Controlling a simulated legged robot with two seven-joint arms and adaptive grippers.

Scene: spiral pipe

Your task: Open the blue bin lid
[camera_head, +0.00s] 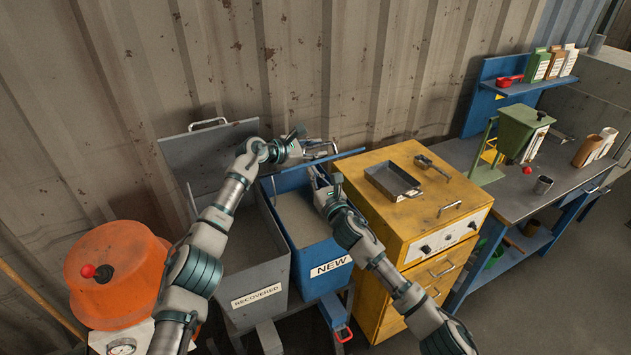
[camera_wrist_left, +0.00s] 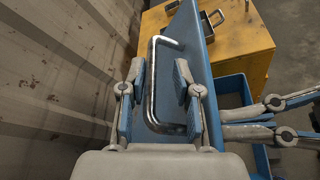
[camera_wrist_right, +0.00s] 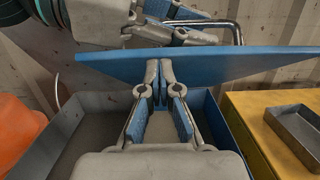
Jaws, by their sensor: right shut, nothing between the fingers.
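The blue bin (camera_head: 318,283) labelled NEW stands between a grey bin and a yellow cabinet, and its inside shows. Its blue lid (camera_wrist_right: 225,66) is raised, seen nearly edge-on in the right wrist view. The lid's metal handle (camera_wrist_left: 152,85) is on the face towards my left gripper (camera_wrist_left: 155,85). That gripper's fingers are apart, one on each side of the handle; contact is unclear. My right gripper (camera_wrist_right: 160,68) is shut and empty, its tips close to the lid's inner face, above the bin. Whether they touch it I cannot tell.
The grey RECOVERED bin (camera_head: 257,301) stands to the left with its lid (camera_head: 205,160) up against the corrugated wall. An orange tank (camera_head: 120,275) is farther left. The yellow cabinet (camera_head: 415,215) with a metal tray (camera_head: 393,181) on top is close on the right, beyond it a workbench (camera_head: 520,195).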

